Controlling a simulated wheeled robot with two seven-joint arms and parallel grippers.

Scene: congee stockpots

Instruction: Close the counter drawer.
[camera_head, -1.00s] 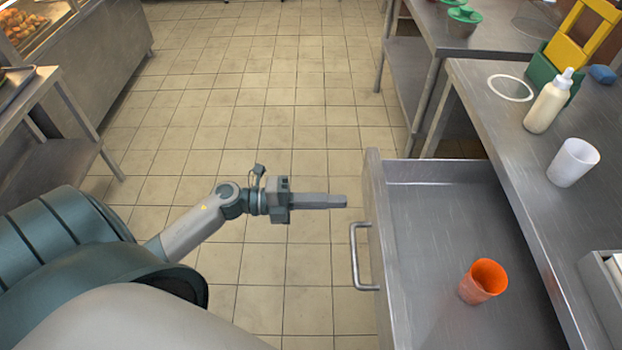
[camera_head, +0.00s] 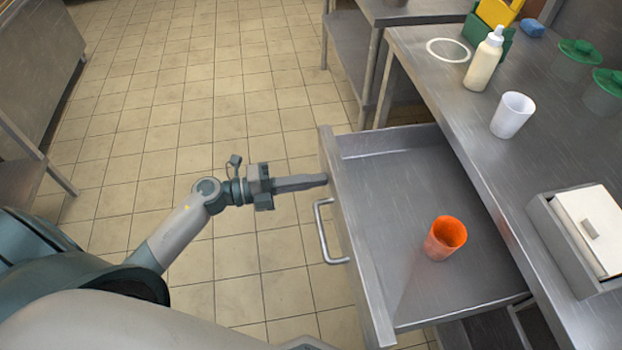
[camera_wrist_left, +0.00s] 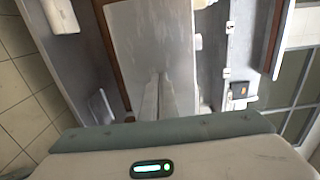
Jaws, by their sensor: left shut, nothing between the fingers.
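The counter drawer (camera_head: 390,185) is a metal drawer pulled well out from under the steel counter. Its front panel (camera_head: 352,235) faces left and carries a bar handle (camera_head: 323,232). An orange cup (camera_head: 445,238) stands inside the drawer. My left gripper (camera_head: 326,180) is shut and empty, with its fingertips at or very near the front panel, beyond the handle; I cannot tell if they touch it. In the left wrist view the closed fingers (camera_wrist_left: 160,95) point toward a grey metal surface. My right gripper is not in view.
On the counter (camera_head: 545,140) stand a cream squeeze bottle (camera_head: 483,62), a white cup (camera_head: 512,115), green-lidded containers (camera_head: 577,60) and a box with a white lid (camera_head: 590,230). Another steel table (camera_head: 400,12) stands behind. Tiled floor (camera_head: 200,80) is open to the left.

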